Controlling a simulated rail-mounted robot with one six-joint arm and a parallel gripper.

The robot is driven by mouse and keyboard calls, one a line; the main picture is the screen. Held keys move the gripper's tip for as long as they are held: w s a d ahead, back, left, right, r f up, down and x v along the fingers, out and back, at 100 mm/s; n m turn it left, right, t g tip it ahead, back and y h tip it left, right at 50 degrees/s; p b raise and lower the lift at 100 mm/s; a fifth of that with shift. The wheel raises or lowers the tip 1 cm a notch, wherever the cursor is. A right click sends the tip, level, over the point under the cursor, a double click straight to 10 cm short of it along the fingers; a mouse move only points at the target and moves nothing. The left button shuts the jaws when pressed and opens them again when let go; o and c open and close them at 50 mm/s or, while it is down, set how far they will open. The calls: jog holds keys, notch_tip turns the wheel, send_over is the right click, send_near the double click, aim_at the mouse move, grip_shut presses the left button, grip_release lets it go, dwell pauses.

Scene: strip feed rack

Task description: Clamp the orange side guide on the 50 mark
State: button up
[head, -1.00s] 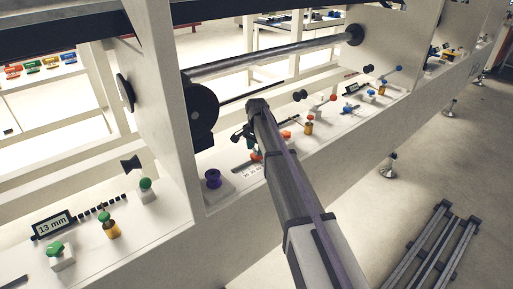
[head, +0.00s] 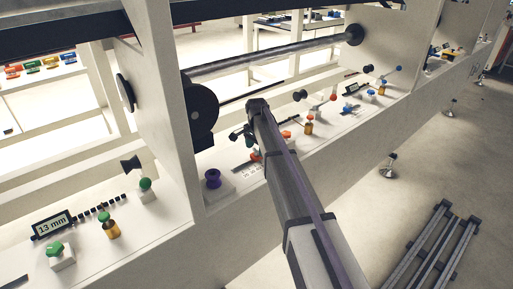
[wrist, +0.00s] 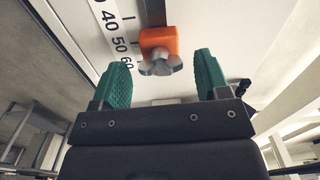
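The orange side guide (wrist: 160,39) sits beside a printed scale (wrist: 117,42) in the wrist view. The guide is roughly level with the 50 on the scale; its exact reading is hard to tell at this angle. A grey winged knob (wrist: 160,66) is on the guide's near face. My gripper (wrist: 163,60) is open, its green fingers apart on either side of the knob, with a visible gap on both sides. In the head view a small orange part of the guide (head: 255,156) shows beside my arm, which hides much of the area.
A black roller disc (head: 201,108) and a long bar (head: 270,60) are behind. Orange and blue knobs line the ledge to the right. A 13 mm display (head: 53,225) is at lower left.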

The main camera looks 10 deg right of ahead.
jog(key=shift+o, duration=0.3)
notch_tip(320, 180, up, 11)
jog(key=p, duration=1)
jog(key=shift+p, duration=0.4)
jog(key=shift+f, duration=0.1)
jog(key=s+r+n+p, duration=0.2)
jog(key=s+n, duration=0.3)
jog(key=s, duration=1.3)
jog(key=s+r+n+p, duration=0.3)
jog(key=s+n, duration=0.3)
jog(key=s, duration=1.2)
jog(key=shift+s+r+n+p, duration=0.25)
jog(key=shift+r+n+p, duration=0.05)
jog(key=shift+r+p, duration=0.05)
